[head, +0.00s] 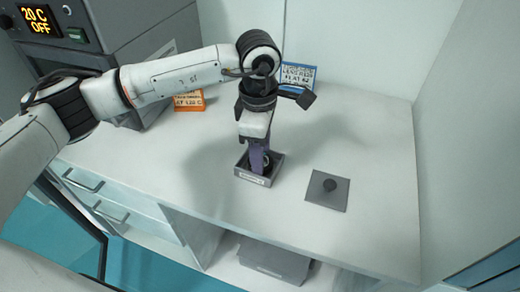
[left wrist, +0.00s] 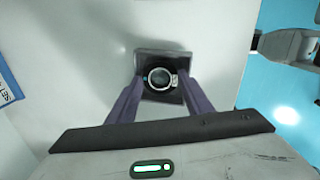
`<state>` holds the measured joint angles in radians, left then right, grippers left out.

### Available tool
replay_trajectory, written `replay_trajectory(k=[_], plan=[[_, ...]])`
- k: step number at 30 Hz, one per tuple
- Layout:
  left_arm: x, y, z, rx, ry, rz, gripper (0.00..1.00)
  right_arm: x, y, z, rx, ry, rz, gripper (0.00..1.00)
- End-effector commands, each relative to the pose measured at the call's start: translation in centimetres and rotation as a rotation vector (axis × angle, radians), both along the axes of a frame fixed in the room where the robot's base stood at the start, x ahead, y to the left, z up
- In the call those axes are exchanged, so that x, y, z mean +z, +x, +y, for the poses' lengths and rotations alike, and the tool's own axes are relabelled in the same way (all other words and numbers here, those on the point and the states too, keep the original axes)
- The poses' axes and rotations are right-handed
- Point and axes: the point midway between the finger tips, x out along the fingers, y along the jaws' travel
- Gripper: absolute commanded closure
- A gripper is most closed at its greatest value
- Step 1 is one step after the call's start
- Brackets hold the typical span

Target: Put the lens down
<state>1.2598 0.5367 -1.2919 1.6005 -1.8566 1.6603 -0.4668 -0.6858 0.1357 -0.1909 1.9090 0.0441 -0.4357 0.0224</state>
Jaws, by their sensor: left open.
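The lens (left wrist: 160,78) is a round glass piece in a dark and silver ring, seen from above in the left wrist view. It lies within a small grey open tray (head: 245,175) on the white table, with a label on its front. In the left wrist view the tray's rim (left wrist: 163,53) shows behind the lens. My left gripper (head: 262,165) points down at the tray. Its two purple fingers (left wrist: 160,90) are spread, one on each side of the lens. In the head view the fingers hide most of the lens. My right gripper is out of view.
A blue-edged sign (head: 298,75) and an orange sign (head: 189,101) stand behind. A grey device with a lit display (head: 40,20) is at the back left. The right tabletop is clear.

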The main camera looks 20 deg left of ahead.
Motion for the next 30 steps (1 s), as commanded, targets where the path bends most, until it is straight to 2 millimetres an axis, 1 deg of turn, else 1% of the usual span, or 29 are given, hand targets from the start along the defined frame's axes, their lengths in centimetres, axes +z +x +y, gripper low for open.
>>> replay_trajectory(k=[1, 2, 5, 9, 12, 15, 18, 22, 30], plan=[[-1.2, -1.3, 0.0, -0.007, 0.011, 0.047, 0.36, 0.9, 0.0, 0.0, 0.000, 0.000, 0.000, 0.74], [-1.0, -1.2, 0.0, -0.007, 0.010, 0.044, 0.36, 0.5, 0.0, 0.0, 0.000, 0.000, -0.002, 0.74], [1.0, -1.2, 0.0, -0.008, 0.012, 0.042, 0.36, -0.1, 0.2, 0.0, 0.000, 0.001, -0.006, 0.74], [4.7, -1.1, 0.2, -0.006, 0.014, 0.037, 0.36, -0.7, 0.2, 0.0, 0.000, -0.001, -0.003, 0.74], [7.0, -1.1, 0.2, -0.005, 0.014, 0.035, 0.36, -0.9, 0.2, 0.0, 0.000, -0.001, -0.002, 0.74], [8.8, -1.1, 0.1, -0.006, 0.013, 0.034, 0.36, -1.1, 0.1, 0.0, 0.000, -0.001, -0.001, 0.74], [10.0, -1.1, 0.1, -0.006, 0.015, 0.035, 0.36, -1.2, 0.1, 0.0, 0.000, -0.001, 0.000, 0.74], [10.8, -1.2, 0.1, -0.006, 0.014, 0.036, 0.36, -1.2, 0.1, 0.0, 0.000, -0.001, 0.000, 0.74], [11.0, -1.2, 0.2, -0.006, 0.014, 0.035, 0.36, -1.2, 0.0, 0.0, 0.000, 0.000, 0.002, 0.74]])
